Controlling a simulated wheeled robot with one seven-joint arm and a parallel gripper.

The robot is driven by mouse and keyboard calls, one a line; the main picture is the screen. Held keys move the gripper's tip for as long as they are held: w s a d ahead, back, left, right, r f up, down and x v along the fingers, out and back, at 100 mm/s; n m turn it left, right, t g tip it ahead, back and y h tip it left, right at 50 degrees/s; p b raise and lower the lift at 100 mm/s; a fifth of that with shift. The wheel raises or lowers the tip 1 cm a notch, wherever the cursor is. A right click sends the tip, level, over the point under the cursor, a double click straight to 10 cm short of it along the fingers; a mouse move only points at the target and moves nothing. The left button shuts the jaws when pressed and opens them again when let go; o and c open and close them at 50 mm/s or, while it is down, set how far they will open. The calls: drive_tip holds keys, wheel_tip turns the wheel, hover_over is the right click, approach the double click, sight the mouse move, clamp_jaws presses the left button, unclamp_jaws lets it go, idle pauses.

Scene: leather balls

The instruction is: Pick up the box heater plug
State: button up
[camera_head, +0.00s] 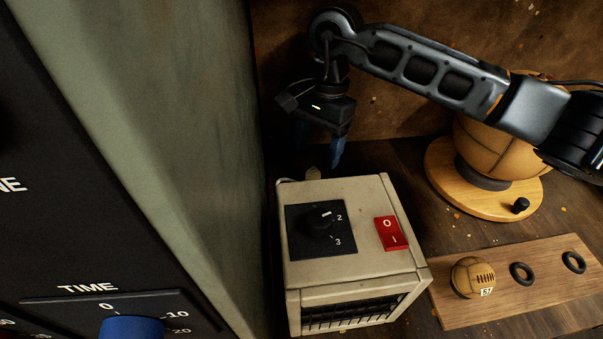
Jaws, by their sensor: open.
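The box heater (340,262) is a beige box with a black dial, a red rocker switch and a dark front grille. A small pale piece that looks like its plug (313,173) shows just behind the heater's back edge. A pale cord curves beside it at the heater's back left corner. My gripper (320,151) points down above and behind the heater, with its blue fingers apart and nothing seen between them. The fingertips are close above the plug; I cannot tell whether they touch it. The heater hides part of the plug's surroundings.
A large grey-green and black machine (150,130) with a time dial fills the left, close to the heater. A leather ball (490,150) on a round wooden base (440,180) stands at the right. A wooden board (530,300) holds a small ball and black rings. A brown wall is behind.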

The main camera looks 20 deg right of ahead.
sight(314, 170)
drive_tip(key=shift+s+a+f+p, duration=0.2)
drive_tip(key=shift+f+p, duration=0.1)
drive_tip(key=shift+f, duration=0.75)
drive_tip(key=shift+s+a+f+p, duration=0.15)
drive_tip(key=shift+f+p, duration=0.2)
drive_tip(key=shift+f, duration=0.75)
drive_tip(key=shift+s+a+f+p, duration=0.1)
drive_tip(key=shift+a+f+p, duration=0.15)
drive_tip(key=shift+f, duration=0.8)
drive_tip(key=c, duration=1.1)
drive_tip(key=shift+r, duration=0.1)
drive_tip(key=shift+w+d+r, duration=0.1)
drive_tip(key=shift+r, duration=0.45)
wheel_tip(314, 170, up, 3)
drive_tip(key=shift+f+b, duration=0.1)
drive_tip(key=shift+b, duration=0.6)
drive_tip(key=s+d+r+b, duration=0.1)
drive_tip(key=d+r, duration=0.1)
drive_tip(key=d, duration=0.1)
drive_tip(key=s+d+r+b, duration=0.1)
drive_tip(key=d+r, duration=0.1)
drive_tip(key=d, duration=0.2)
drive_tip(key=s+d+r+b, duration=0.1)
drive_tip(key=s+d+r, duration=0.1)
drive_tip(key=d, duration=0.2)
drive_tip(key=shift+r, duration=0.25)
